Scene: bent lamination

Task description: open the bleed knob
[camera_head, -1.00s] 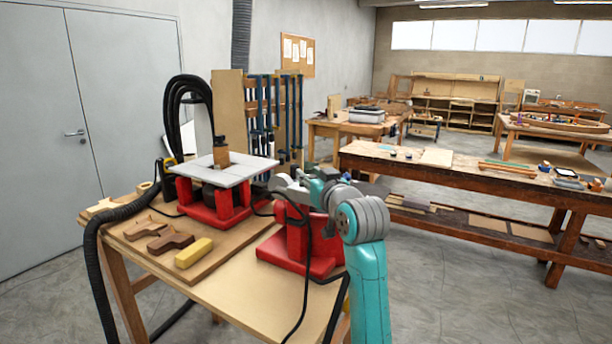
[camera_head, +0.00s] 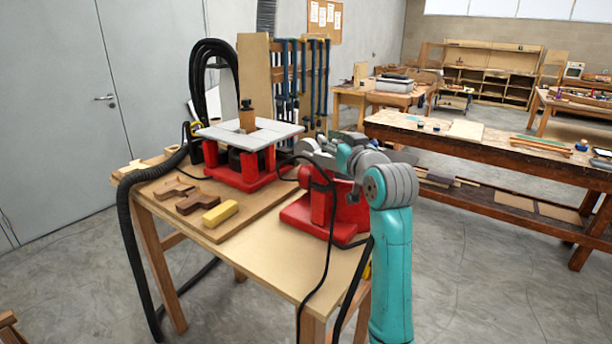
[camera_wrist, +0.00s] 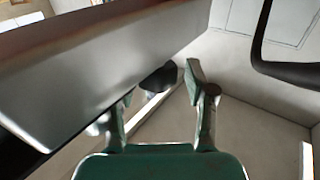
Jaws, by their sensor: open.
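My gripper (camera_wrist: 160,92) shows in the wrist view with its two green-grey fingers apart. A small dark rounded part (camera_wrist: 158,78) shows between and beyond the fingertips; it may be the bleed knob, but I cannot tell for sure. I cannot tell whether a finger touches it. In the head view my teal arm reaches over the red-based machine (camera_head: 312,213) at the right of the wooden bench (camera_head: 262,262). There my fingers are not clear to see, and no knob can be made out.
A second red machine with a pale top (camera_head: 250,133) stands at the back left of the bench. A yellow block (camera_head: 220,213) lies before it. Black cables cross the bench front, and a ribbed hose (camera_head: 130,250) hangs at its left. A large grey slab-like surface (camera_wrist: 90,75) fills the wrist view's upper left.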

